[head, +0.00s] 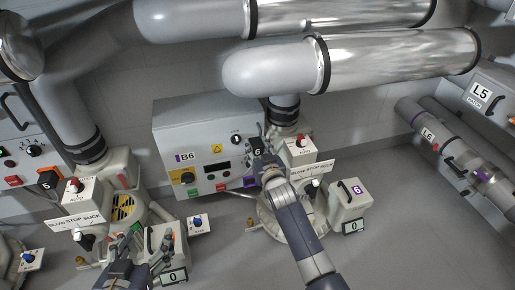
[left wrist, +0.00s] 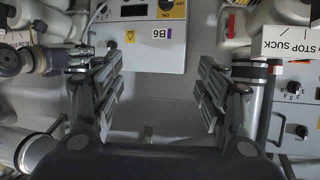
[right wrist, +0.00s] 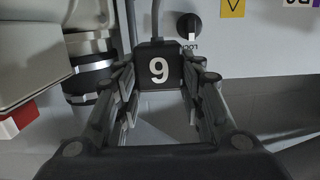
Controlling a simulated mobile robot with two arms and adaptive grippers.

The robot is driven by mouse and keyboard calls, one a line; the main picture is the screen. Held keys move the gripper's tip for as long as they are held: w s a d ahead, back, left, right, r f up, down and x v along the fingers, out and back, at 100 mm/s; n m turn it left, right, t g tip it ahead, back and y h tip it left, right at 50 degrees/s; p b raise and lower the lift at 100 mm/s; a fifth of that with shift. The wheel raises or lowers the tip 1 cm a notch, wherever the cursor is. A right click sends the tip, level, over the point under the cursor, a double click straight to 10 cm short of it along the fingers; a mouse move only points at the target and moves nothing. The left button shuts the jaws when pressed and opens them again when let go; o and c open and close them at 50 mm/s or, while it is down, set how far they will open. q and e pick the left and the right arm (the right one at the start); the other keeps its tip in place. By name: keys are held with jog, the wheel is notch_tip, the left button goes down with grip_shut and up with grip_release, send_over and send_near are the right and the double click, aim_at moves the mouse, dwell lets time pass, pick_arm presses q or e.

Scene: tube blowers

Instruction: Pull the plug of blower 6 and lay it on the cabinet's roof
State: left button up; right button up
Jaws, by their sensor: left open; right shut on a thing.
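The black plug marked 6 (head: 257,151) is at the right part of the front of the grey cabinet B6 (head: 188,110). My right gripper (head: 264,163) is shut on it. In the right wrist view the plug (right wrist: 159,68) sits between the fingers, its number upside down, with a cable at its top edge. I cannot tell whether it is still seated in a socket.
Large grey and silver ducts (head: 345,62) run above. Another blower (head: 125,195) stands left of the cabinet.

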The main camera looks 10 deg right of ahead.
aim_at(257, 146)
jog(key=shift+r+p, duration=0.45)
jog(key=shift+r, duration=0.1)
jog(key=shift+r+p, duration=1)
pick_arm(q)
jog(key=shift+s+a+f+g+y+p, duration=0.3)
jog(key=shift+s+a+f+g+y, duration=0.7)
jog(key=shift+s+f+g, duration=2.1)
jog(key=shift+s+a+f+g+y+p, duration=0.3)
jog(key=shift+s+a+f+g, duration=1.25)
jog(key=shift+s, duration=3.05)
pick_arm(e)
jog(key=shift+r, duration=0.5)
jog(key=shift+r+p, duration=0.45)
jog(key=shift+r, duration=0.1)
jog(key=shift+r+p, duration=2.75)
pick_arm(q)
notch_tip(257, 146, down, 20)
jog(key=s+g+p, duration=0.1)
jog(key=s, duration=0.2)
jog(key=shift+a+f+p, duration=0.15)
jog(key=shift+f+p, duration=0.1)
jog(key=shift+p, duration=0.05)
pick_arm(e)
jog(key=shift+r, duration=0.9)
pick_arm(q)
jog(key=shift+g, duration=0.25)
